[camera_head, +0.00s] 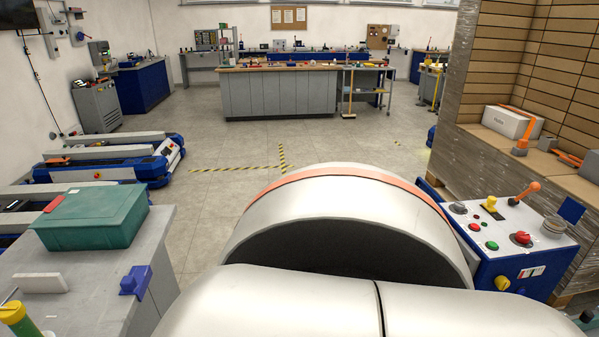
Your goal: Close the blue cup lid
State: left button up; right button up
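A small round, see-through cup (554,227) stands at the right end of the control panel (512,233). A flat blue square plate (571,210) stands raised just behind it and looks like the blue lid, tilted open. Whether it is hinged to the cup is too small to tell. Neither of my grippers is in view. A large pale arm link of mine with an orange band fills the bottom middle and hides the floor there.
The panel carries a red knob (521,238), a yellow switch (490,203), an orange-handled lever (525,193) and several buttons. Stacked cartons (540,60) rise behind it. A green case (93,217) lies on the grey bench (95,290) at left. Open floor lies ahead.

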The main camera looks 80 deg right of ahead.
aim_at(570, 211)
jog(key=z, duration=1.05)
jog(key=j+z, duration=0.1)
jog(key=z, duration=1.45)
jog(key=k+z, duration=0.1)
jog(key=z, duration=1.5)
jog(key=i+u, duration=0.4)
jog(key=i+l+u, duration=0.2)
jog(key=i+u, duration=0.2)
jog(key=i+l+u, duration=0.4)
jog(key=i+j, duration=0.05)
jog(key=j, duration=0.05)
